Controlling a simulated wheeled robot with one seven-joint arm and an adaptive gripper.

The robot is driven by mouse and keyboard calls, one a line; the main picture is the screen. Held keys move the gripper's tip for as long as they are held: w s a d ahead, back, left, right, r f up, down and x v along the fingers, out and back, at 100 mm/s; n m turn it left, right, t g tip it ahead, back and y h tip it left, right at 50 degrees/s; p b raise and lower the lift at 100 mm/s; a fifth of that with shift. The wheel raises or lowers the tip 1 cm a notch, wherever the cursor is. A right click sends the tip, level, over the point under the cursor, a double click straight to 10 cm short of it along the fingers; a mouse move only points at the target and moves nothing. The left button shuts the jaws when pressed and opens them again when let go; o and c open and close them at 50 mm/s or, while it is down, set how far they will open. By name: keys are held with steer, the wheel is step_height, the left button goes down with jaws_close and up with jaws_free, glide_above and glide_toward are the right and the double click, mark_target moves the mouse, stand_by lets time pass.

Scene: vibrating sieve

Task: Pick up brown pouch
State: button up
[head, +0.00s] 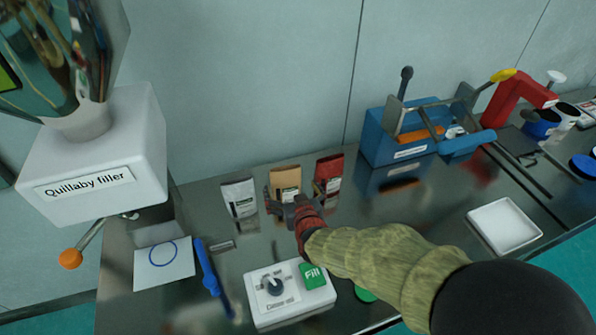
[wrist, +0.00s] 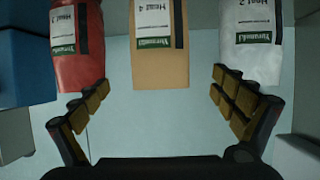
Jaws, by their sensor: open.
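The brown pouch (head: 285,177) stands upright on the metal table, between a white pouch (head: 240,197) on its left and a red pouch (head: 329,172) on its right. My gripper (head: 289,205) is just in front of the brown pouch and hides its lower part. In the wrist view my gripper (wrist: 160,88) is open and empty, its fingers spread on either side of the brown pouch (wrist: 158,66). Gaps show between the pouch and both fingers. The red pouch (wrist: 78,60) lies close to the left fingertip and the white pouch (wrist: 252,45) close to the right one.
The Quillaby filler (head: 95,165) stands at the left. A control box (head: 290,292) with a green Fill button is in front. A blue device (head: 400,135) stands right of the pouches, and a white tray (head: 504,226) lies farther right. The wall is close behind.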

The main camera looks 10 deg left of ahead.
mark_target(286, 178)
steer(key=shift+x, duration=0.9)
steer(key=b+x, duration=0.2)
steer(key=x, duration=0.4)
steer(key=shift+w+a+f+b, duration=0.15)
steer(key=shift+w+b, duration=0.1)
steer(key=shift+b, duration=0.15)
steer(key=shift+c, duration=1.2)
steer(key=c, duration=1.3)
